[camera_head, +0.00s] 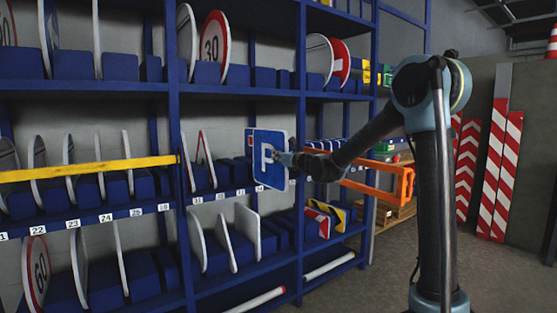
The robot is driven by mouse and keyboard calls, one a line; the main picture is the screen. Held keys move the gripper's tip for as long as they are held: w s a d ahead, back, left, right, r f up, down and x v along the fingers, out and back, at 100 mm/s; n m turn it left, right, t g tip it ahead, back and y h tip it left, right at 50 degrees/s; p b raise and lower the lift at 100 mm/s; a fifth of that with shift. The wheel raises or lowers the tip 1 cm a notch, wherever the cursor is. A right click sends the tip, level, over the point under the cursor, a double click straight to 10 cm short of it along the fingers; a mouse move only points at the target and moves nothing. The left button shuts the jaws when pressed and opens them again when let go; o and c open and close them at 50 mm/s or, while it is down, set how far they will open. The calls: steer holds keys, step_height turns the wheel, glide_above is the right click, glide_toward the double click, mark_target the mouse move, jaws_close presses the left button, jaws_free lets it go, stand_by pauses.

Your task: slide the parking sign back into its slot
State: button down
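The parking sign (262,141), a blue square with a white P, is at the middle shelf of the blue rack, in front of its front edge. It stands roughly upright, with its face turned partly to the camera. My gripper (283,158) reaches in from the right and appears shut on the sign; the fingers are small and partly hard to make out. Blue slot blocks (231,172) line the middle shelf to the left of the sign. The sign hides part of the shelf behind it, so I cannot tell which slot is empty.
Round signs stand in slots on the middle shelf (203,197), with number labels along its edge. A yellow bar (90,168) crosses the left bay. An orange frame (385,183) juts out right of the sign. Red-and-white striped boards (500,170) stand at right.

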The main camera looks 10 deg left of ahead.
mark_target(257, 154)
steer(key=x, duration=3)
stand_by(0.8)
steer(key=shift+w+d, duration=0.1)
steer(key=shift+f, duration=0.7)
stand_by(0.5)
steer(key=c, duration=1.7)
jaws_free()
steer(key=v, duration=1.2)
steer(key=shift+d, duration=0.1)
